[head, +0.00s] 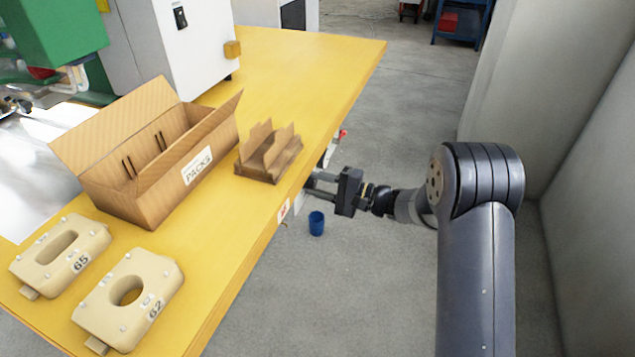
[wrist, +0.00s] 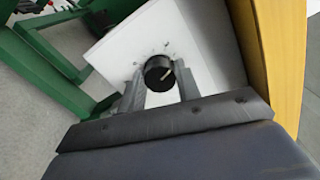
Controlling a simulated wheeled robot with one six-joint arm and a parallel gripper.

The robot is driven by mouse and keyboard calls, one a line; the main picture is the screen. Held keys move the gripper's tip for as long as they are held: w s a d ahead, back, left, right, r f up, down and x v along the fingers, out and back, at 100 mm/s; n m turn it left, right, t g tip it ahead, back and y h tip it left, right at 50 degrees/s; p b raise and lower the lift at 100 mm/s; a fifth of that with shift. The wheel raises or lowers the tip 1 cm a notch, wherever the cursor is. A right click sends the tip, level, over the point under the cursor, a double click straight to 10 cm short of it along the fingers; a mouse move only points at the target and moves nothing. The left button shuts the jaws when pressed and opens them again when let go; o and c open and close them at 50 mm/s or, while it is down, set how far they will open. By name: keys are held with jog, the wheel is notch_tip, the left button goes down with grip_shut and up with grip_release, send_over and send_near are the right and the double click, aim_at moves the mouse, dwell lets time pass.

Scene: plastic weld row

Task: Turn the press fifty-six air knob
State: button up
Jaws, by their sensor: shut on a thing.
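The air knob (wrist: 158,73) is black and round with a pale pointer line, set on a white panel (wrist: 120,45) in the wrist view. My gripper (wrist: 159,86) has one finger on each side of the knob and is shut on it. In the head view my gripper (head: 318,183) reaches under the right edge of the yellow table (head: 325,75). The knob itself is hidden there by the table edge and the gripper. The wrist view shows no readable label on the knob.
A small red part (head: 343,133) shows at the table edge just beyond my gripper. A blue cup (head: 316,223) is on the floor below. A grey wall (head: 590,150) is at the right.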

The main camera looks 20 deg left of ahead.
jog(key=m+p, duration=0.1)
jog(key=m, duration=0.3)
jog(key=shift+p, duration=0.35)
jog(key=shift+m+p, duration=0.65)
jog(key=shift+m, duration=0.95)
jog(key=o, duration=1)
jog(key=shift+c, duration=0.2)
jog(key=shift+d, duration=0.15)
jog(key=d+p, duration=0.2)
jog(key=d, duration=0.8)
jog(key=shift+s+d, duration=0.3)
jog(key=shift+s, duration=0.1)
